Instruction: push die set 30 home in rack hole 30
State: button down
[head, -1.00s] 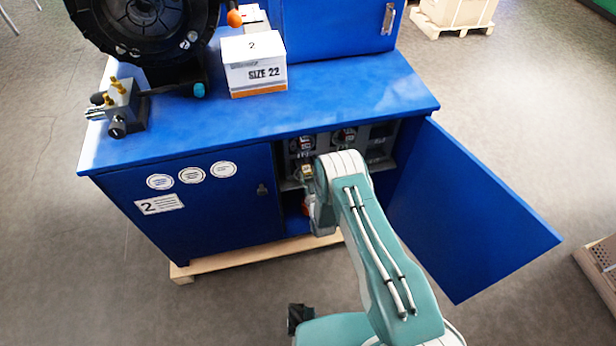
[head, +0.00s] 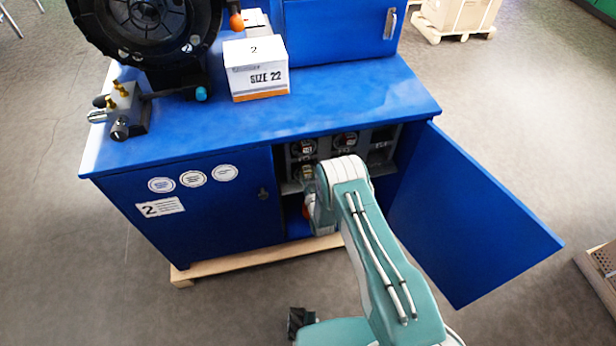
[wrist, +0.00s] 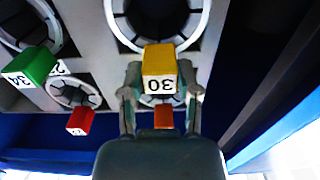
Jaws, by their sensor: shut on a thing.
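Die set 30 shows its yellow block (wrist: 160,62) marked 30 in the wrist view, in front of a large grey ring (wrist: 197,35) with a dark centre. My gripper (wrist: 160,92) is shut on this yellow block, one finger on each side. How deep the die set sits in rack hole 30 cannot be told; the block and fingers hide part of it. In the head view the rack (head: 318,156) shows inside the open cabinet, and my arm's end hides the gripper there.
A green block (wrist: 31,66) marked 34 and a red block (wrist: 80,122) stick out to the left. Another red block (wrist: 164,118) is between my fingers, lower down. The open blue door (head: 470,215) stands right of my arm; the blue worktop (head: 340,95) overhangs the rack.

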jog(key=shift+x, duration=0.8)
jog(key=shift+c, duration=1.2)
grip_release()
jog(key=shift+r, duration=0.2)
jog(key=shift+f, duration=0.1)
jog(key=shift+s+f, duration=0.2)
jog(key=shift+f, duration=0.05)
jog(key=v, duration=1.1)
jog(key=shift+s+d, duration=0.15)
jog(key=shift+s, duration=0.2)
jog(key=shift+r, duration=0.1)
